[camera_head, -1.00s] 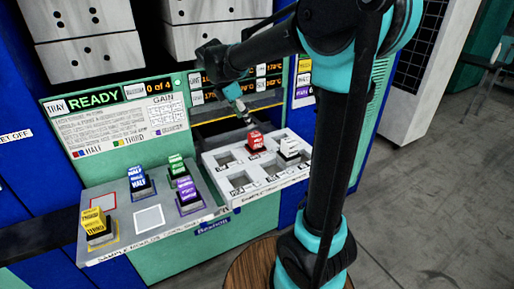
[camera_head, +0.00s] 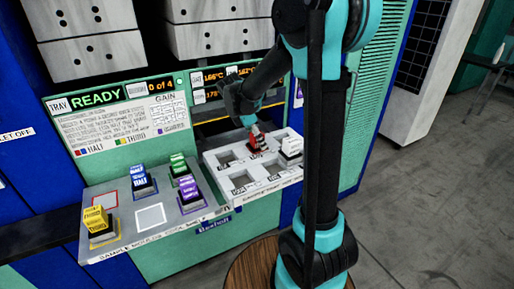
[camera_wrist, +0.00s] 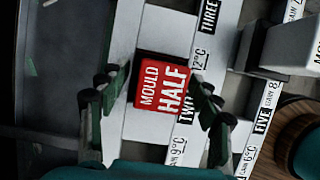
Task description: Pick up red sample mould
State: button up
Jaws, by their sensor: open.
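The red sample mould (camera_head: 258,144), marked "MOULD HALF", sits in the back of the white slotted tray (camera_head: 240,198). My gripper (camera_head: 256,134) is over it from above and partly hides it in the head view. In the wrist view the red mould (camera_wrist: 162,87) lies between the two fingers of my open gripper (camera_wrist: 159,82), one on each side. Small gaps seem to show between the fingers and the mould. The label "TWO" is partly visible beside it.
A white mould (camera_head: 291,148) stands in the tray just right of the red one. Yellow (camera_head: 96,221), blue (camera_head: 141,178), green (camera_head: 178,166) and purple (camera_head: 188,192) moulds stand on the grey shelf (camera_head: 120,236) at left. The tray's front slots look empty.

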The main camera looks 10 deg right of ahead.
grip_shut()
dwell(0.4)
dwell(0.4)
